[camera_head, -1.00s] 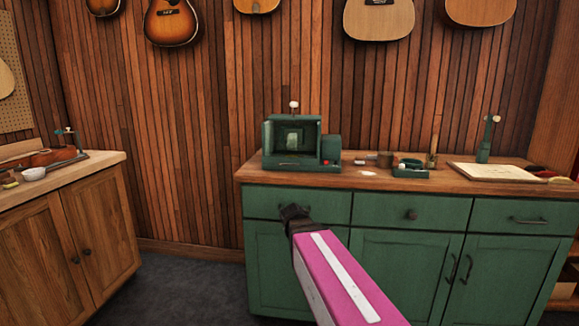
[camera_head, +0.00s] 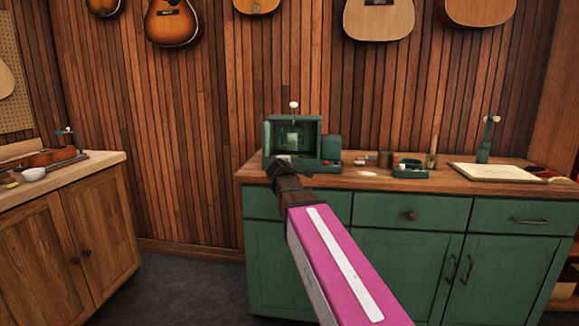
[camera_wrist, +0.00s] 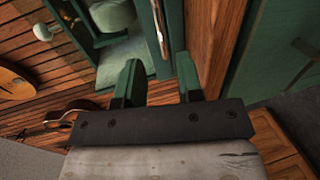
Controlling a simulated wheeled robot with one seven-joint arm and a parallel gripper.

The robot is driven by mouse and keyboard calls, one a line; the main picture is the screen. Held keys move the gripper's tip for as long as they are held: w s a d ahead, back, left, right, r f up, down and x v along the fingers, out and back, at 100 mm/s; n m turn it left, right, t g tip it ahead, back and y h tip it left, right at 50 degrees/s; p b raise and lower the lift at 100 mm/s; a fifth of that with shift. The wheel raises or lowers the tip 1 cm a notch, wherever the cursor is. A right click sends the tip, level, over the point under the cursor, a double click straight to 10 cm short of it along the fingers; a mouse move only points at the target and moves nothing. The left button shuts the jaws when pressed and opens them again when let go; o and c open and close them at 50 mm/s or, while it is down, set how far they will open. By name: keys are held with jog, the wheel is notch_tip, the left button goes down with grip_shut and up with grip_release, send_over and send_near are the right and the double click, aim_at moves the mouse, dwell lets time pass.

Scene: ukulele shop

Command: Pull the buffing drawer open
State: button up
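The green bench cabinet has a row of three shut drawers: a left one (camera_head: 335,206), a middle one with a round knob (camera_head: 412,214) and a right one with a bar handle (camera_head: 530,220). No label shows which is the buffing drawer. The left drawer lies below a green machine (camera_head: 335,150) with an open chamber. My gripper (camera_head: 283,163) is in front of the machine, around counter-edge height, and my arm hides part of the left drawer. In the wrist view its two fingers (camera_wrist: 158,78) stand apart with nothing between them.
The wooden counter (camera_head: 380,180) carries a small green tray (camera_head: 410,171), a pale board (camera_head: 497,173) and a green stand (camera_head: 487,140). A wooden cabinet (camera_head: 75,240) stands at left, with dark floor between. Guitars hang on the wall behind.

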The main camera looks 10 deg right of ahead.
jog(key=x, duration=0.8)
jog(key=shift+w, duration=0.15)
grip_shut()
